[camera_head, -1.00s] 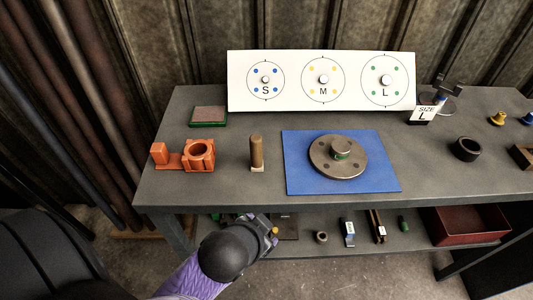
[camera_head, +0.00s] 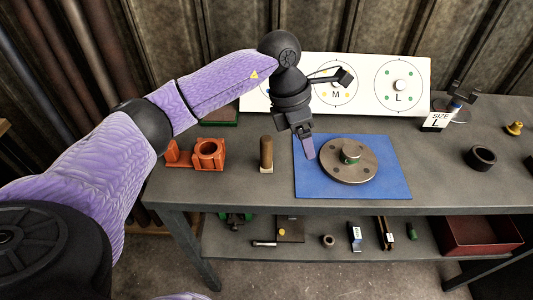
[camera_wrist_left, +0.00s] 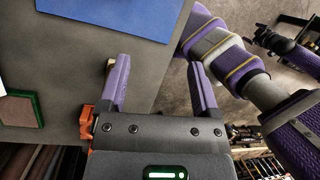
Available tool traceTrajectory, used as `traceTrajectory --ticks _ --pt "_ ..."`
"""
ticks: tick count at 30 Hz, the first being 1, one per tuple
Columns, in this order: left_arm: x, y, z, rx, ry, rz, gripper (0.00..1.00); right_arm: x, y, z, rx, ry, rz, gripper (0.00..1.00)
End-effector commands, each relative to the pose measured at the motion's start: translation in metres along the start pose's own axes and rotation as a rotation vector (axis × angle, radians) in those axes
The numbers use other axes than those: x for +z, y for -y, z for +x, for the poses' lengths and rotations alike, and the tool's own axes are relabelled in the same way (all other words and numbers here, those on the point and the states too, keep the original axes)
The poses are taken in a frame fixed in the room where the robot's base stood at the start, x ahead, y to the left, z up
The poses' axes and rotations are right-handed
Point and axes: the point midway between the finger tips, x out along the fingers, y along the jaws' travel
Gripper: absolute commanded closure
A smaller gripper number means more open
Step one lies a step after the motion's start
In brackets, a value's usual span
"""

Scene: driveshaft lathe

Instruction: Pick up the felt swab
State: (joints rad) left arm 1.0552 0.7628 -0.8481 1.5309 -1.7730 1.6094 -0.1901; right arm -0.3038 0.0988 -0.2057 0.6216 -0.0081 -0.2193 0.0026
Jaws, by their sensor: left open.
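In the left wrist view, a small tan piece (camera_wrist_left: 109,72), possibly the same thing, shows partly hidden behind one finger. My left gripper (camera_head: 309,152) points down over the left part of the blue mat, to the right of the cylinder and apart from it. Its jaws (camera_wrist_left: 159,64) are open and nothing is held between them.
The blue mat (camera_head: 380,187) bears a round metal flange (camera_head: 349,171). An orange holder (camera_head: 209,153) stands left of the cylinder. A green-edged pad (camera_wrist_left: 21,110) lies behind. A white panel with circles (camera_head: 425,92) stands at the back. A black ring (camera_head: 481,158) is at right.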

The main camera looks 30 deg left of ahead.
Motion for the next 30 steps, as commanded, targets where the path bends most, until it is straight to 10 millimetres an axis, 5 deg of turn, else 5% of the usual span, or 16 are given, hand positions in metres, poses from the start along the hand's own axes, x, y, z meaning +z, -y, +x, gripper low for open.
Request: traceTrajectory --ticks 2,5,21,27,30 --pt "-0.027 -0.029 -0.026 0.116 -0.156 -0.042 0.2 0.0 0.0 0.0 0.0 0.0 0.0 0.0" --pt "-0.045 -0.042 -0.041 0.176 -0.258 -0.08 0.2 0.0 0.0 0.001 0.0 0.0 0.0 0.0" --pt "-0.076 -0.06 0.047 0.175 -0.269 -0.081 0.2 0.004 0.001 0.021 -0.002 0.007 0.0 0.0" --pt "-0.076 -0.061 0.05 0.179 -0.267 -0.08 0.2 0.004 0.001 0.02 -0.002 0.006 0.0 0.0" --pt "-0.076 -0.061 0.049 0.178 -0.266 -0.08 0.37 0.004 0.001 0.02 -0.002 0.006 0.0 0.0"
